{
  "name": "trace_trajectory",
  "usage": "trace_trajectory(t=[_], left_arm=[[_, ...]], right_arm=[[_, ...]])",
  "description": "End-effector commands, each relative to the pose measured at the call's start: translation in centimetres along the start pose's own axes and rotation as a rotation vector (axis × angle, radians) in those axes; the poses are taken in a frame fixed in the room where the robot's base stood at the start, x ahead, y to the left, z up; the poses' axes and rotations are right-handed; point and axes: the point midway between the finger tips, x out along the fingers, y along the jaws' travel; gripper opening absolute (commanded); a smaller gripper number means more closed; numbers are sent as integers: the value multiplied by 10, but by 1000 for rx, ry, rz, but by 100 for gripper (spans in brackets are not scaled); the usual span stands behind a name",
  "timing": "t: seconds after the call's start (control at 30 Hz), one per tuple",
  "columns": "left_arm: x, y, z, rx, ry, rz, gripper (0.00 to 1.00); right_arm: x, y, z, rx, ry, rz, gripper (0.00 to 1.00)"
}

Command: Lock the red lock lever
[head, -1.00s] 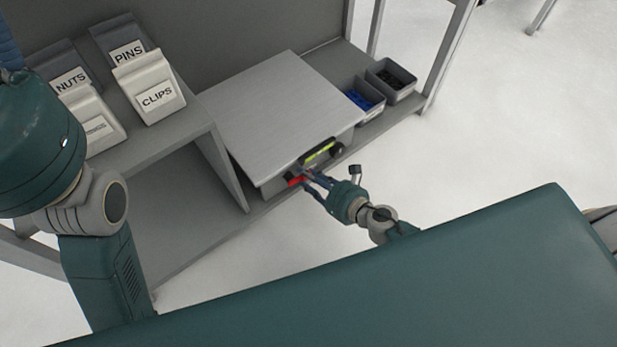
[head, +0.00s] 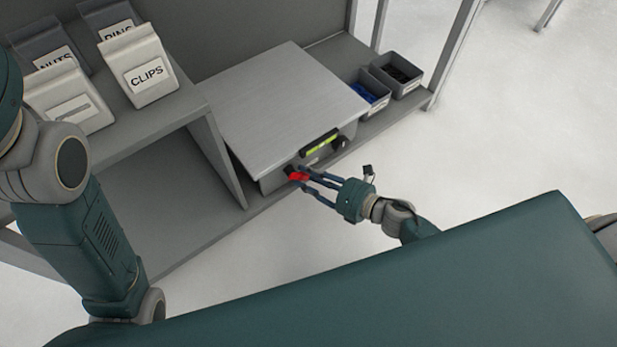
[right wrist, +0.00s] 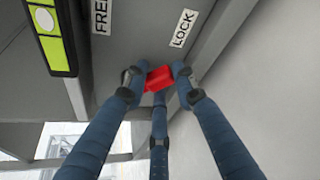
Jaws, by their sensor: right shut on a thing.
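The red lock lever (head: 298,174) is on the front of a grey box (head: 282,183) with a flat lid, on the lower shelf. In the right wrist view the red lever (right wrist: 159,78) lies between the fingertips, below the LOCK label (right wrist: 184,28); the FREE label (right wrist: 101,15) is to the left. My right gripper (head: 306,178) is shut on the lever, and its fingers also show in the right wrist view (right wrist: 156,82). The lever's pivot is hard to make out. My left arm shows at the left, but its gripper is out of view.
A black handle with a yellow-green strip (head: 320,145) is beside the lever, with a black knob (head: 340,143) to its right. Grey bins (head: 402,72) stand at the shelf's right end. Labelled bins, including CLIPS (head: 145,70), stand on the upper shelf. Floor in front is clear.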

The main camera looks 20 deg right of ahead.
Motion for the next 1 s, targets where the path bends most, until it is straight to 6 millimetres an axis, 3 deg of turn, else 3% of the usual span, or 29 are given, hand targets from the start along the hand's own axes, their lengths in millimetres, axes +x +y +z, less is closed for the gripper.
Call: trace_trajectory(t=[0.4,0.43,0.53,0.83,1.0], left_arm=[[0,0,-1,0,2,0,60],[0,0,-1,0,2,0,60],[0,0,-1,0,2,0,60],[1,0,-1,1,6,1,60],[1,0,-1,1,4,1,60]], right_arm=[[0,2,-6,11,10,9,0],[0,2,-6,11,10,9,29],[0,2,-6,10,10,9,47],[-1,1,-3,8,4,5,47],[-18,0,-4,8,6,3,47]])
